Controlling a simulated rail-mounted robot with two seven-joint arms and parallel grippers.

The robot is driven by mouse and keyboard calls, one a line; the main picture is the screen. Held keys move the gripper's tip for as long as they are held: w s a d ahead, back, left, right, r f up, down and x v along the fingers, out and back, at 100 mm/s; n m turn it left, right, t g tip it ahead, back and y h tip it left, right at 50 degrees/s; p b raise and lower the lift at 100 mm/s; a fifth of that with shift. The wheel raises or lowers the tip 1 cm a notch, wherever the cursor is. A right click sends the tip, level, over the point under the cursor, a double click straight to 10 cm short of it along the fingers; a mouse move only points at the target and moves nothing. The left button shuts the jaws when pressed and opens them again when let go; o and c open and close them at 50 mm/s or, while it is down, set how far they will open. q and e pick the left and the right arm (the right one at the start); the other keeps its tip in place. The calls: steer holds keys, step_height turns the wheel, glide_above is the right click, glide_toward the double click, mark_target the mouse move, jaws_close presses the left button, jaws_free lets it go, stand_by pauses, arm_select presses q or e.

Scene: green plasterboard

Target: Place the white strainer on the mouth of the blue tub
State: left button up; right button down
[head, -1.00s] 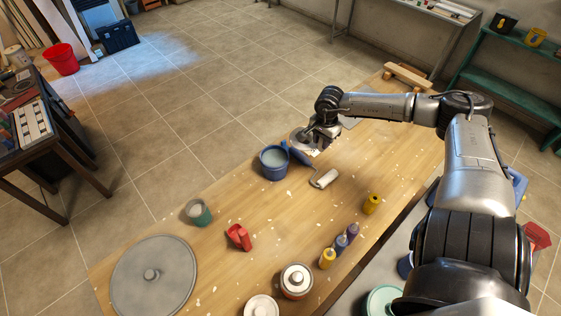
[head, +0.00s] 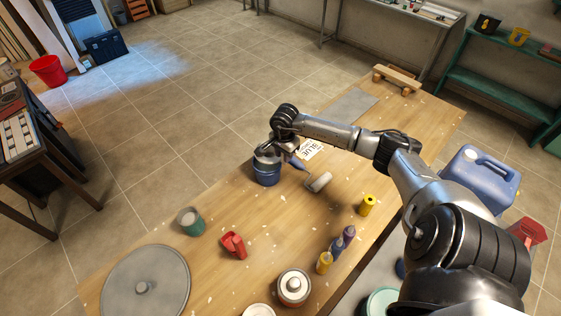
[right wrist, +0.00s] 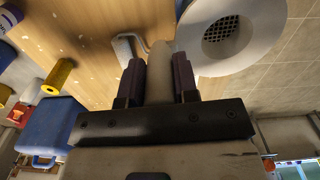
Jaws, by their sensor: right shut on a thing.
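The blue tub (head: 266,177) stands near the far left edge of the wooden table. My right gripper (head: 279,147) is beside and above its mouth. In the right wrist view, this gripper (right wrist: 160,78) is shut on the pale handle of the white strainer (right wrist: 243,25). The strainer's wide rim and dark mesh face the camera, cut off by the top edge. In the head view the strainer lies over the tub's mouth, partly behind my gripper; I cannot tell whether it touches the rim. My left gripper is not in view.
A paint roller (head: 319,182) and a white card marked BLUE (head: 308,149) lie right of the tub. A green cup (head: 191,221), a red object (head: 233,245), a yellow cylinder (head: 367,205) and several small bottles stand nearer. A large grey lid (head: 150,280) lies front left.

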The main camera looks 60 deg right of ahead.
mark_target(273, 149)
steer(key=f, duration=0.3)
steer(key=w+f+p, duration=0.1)
steer(key=shift+a+f, duration=0.25)
steer(key=shift+f, duration=0.15)
steer(key=shift+f, duration=0.1)
steer(key=c, duration=0.9)
jaws_free()
steer(key=shift+o, duration=0.2)
